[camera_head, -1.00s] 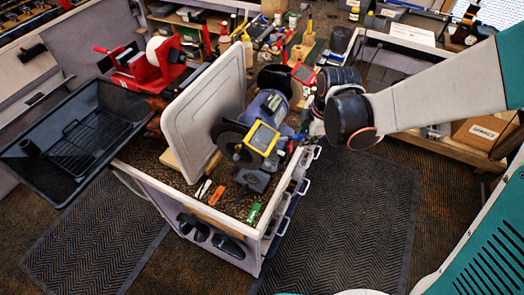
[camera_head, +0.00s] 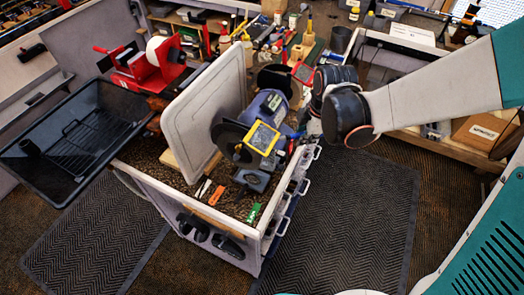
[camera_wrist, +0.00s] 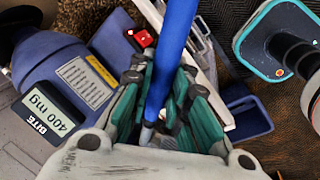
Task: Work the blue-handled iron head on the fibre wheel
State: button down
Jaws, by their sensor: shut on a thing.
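The blue handle (camera_wrist: 174,55) runs up through the wrist view, held between the green-padded fingers of my gripper (camera_wrist: 160,108), which is shut on it. The iron head is not visible in either view. In the head view my gripper (camera_head: 306,124) is small and partly hidden, beside the right side of the blue bench grinder (camera_head: 268,106). The grinder carries a dark wheel (camera_head: 228,139) at its near end and another dark wheel (camera_head: 274,77) at its far end. I cannot tell which is the fibre wheel. The motor also shows in the wrist view (camera_wrist: 85,80).
A yellow-framed guard (camera_head: 263,138) stands by the near wheel, and a pale upright panel (camera_head: 202,115) stands to its left. A black tray (camera_head: 75,140) sticks out at the left. A red switch (camera_wrist: 140,38) lies close to the fingers. Dark mats cover the floor.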

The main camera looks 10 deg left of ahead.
jog(key=shift+w+a, duration=0.1)
jog(key=shift+a, duration=0.25)
dwell(0.7)
jog(key=shift+w+d+b, duration=0.15)
jog(key=shift+w+b, duration=0.25)
dwell(0.5)
jog(key=shift+s, duration=0.4)
dwell(0.5)
jog(key=shift+w+b, duration=0.4)
jog(key=shift+b, duration=0.1)
dwell(0.4)
jog(key=shift+s, duration=0.4)
dwell(0.5)
jog(key=shift+w+b, duration=0.4)
jog(key=shift+b, duration=0.05)
dwell(0.4)
jog(key=shift+s, duration=0.2)
dwell(0.4)
jog(key=shift+s+d, duration=0.3)
jog(key=shift+d, duration=0.5)
jog(key=shift+s+d, duration=0.3)
jog(key=shift+d, duration=0.45)
